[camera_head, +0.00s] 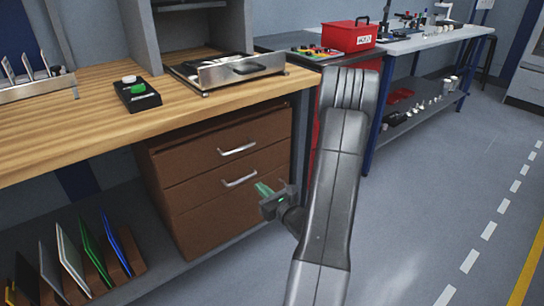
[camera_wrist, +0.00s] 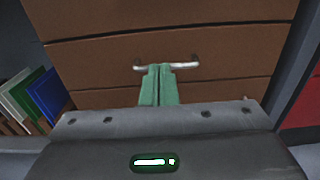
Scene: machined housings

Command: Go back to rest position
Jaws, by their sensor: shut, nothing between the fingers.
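My gripper (camera_head: 263,188) is in front of the brown drawer cabinet (camera_head: 190,195), under the wooden workbench, in the head view. Its two green fingers are together and empty. In the wrist view my gripper (camera_wrist: 159,70) shows its fingertips close to a silver drawer handle (camera_wrist: 182,66), overlapping it in the picture; I cannot tell whether they touch. The drawers look shut in both views.
The wooden bench (camera_head: 60,115) holds a black button box (camera_head: 137,97) and a metal tray fixture (camera_head: 240,72). Upright coloured panels (camera_head: 85,255) stand on the lower shelf. A red toolbox (camera_head: 349,36) stands behind. The floor (camera_head: 440,200) at right is clear.

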